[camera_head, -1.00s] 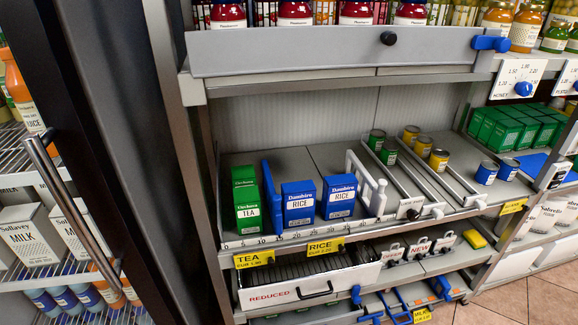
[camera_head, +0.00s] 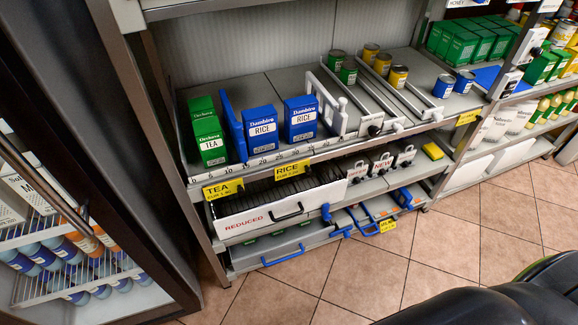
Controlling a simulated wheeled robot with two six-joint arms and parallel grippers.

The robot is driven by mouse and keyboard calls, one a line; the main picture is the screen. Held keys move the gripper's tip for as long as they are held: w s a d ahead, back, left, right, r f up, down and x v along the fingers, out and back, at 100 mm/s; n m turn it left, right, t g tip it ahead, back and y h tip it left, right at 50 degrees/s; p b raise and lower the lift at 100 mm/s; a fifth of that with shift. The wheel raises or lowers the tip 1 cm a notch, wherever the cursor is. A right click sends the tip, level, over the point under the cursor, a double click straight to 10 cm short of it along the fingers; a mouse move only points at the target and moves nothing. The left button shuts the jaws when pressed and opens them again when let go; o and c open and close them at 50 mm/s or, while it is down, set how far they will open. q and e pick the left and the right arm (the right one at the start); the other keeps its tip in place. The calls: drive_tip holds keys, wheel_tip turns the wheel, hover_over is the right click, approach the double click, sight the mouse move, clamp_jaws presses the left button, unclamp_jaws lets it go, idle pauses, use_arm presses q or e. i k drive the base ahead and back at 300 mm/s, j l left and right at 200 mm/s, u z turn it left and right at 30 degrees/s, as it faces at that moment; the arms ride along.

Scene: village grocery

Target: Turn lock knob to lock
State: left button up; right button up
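Neither of my grippers is in view. A dark rounded shape at the bottom right is probably part of my own body.
The shelf above holds green tea boxes (camera_head: 207,139), blue rice boxes (camera_head: 260,132) and cans in lanes. Below the drawer are blue handles (camera_head: 283,256). A glass-door fridge (camera_head: 60,235) stands at the left. The tiled floor (camera_head: 440,255) in front is clear.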

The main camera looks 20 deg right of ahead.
sight(374, 131)
drive_tip(key=z, duration=1.25)
drive_tip(key=i+l+u, duration=0.1)
drive_tip(key=l, duration=0.25)
drive_tip(key=i+l+u, duration=0.1)
drive_tip(key=l, duration=0.25)
drive_tip(key=i+l+u, duration=0.1)
drive_tip(key=l, duration=0.3)
drive_tip(key=i, duration=0.1)
